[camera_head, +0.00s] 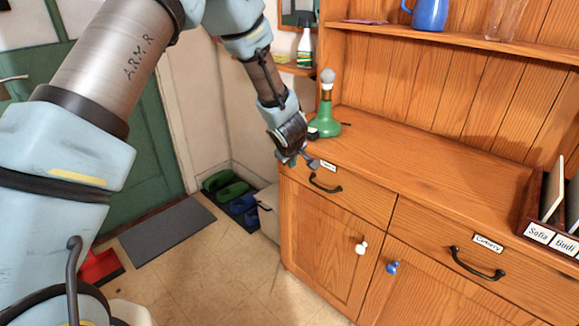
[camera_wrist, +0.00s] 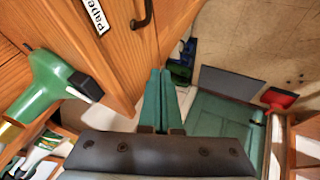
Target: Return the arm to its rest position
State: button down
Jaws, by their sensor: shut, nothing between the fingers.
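My arm reaches across the upper left of the head view. My gripper (camera_head: 299,160) hangs beside the left front corner of the wooden dresser (camera_head: 430,150), close to its top edge. In the wrist view my gripper (camera_wrist: 160,85) shows two green fingers lying side by side, shut with nothing between them. Whether it touches the dresser I cannot tell. The green lamp base (camera_head: 325,122) with a pale bulb stands on the dresser top just behind my gripper. It also shows at the left of the wrist view (camera_wrist: 45,88).
The dresser's left drawer (camera_head: 340,185) and the Cutlery drawer (camera_head: 470,250) look shut. A card rack (camera_head: 545,235) stands at the right. A blue jug (camera_head: 430,14) and a glass are on the shelf. Shoes (camera_head: 232,193), a grey mat (camera_head: 168,241) and a red dustpan (camera_head: 99,270) lie on the floor.

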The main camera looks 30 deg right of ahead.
jog(key=shift+s+a+r, duration=0.1)
jog(key=shift+r, duration=0.05)
jog(key=w+a+r+m, duration=0.1)
jog(key=a+r, duration=0.2)
jog(key=a, duration=0.4)
jog(key=w+a+r+g, duration=0.1)
jog(key=w+a+r, duration=0.15)
jog(key=a, duration=0.35)
jog(key=w+a+r+m, duration=0.1)
jog(key=a+r, duration=0.2)
jog(key=a, duration=0.4)
jog(key=s+a+r+g+y, duration=0.1)
jog(key=s+a, duration=0.3)
jog(key=a, duration=0.4)
jog(key=s+a+r+g+y, duration=0.1)
jog(key=s+a+r, duration=0.1)
jog(key=s+a, duration=0.3)
jog(key=s+a+r+g+y, duration=0.1)
jog(key=s+a, duration=0.3)
jog(key=a, duration=0.9)
jog(key=shift+s+a+r+m+y, duration=0.2)
jog(key=shift+s+m+y, duration=0.15)
jog(key=shift+y, duration=0.25)
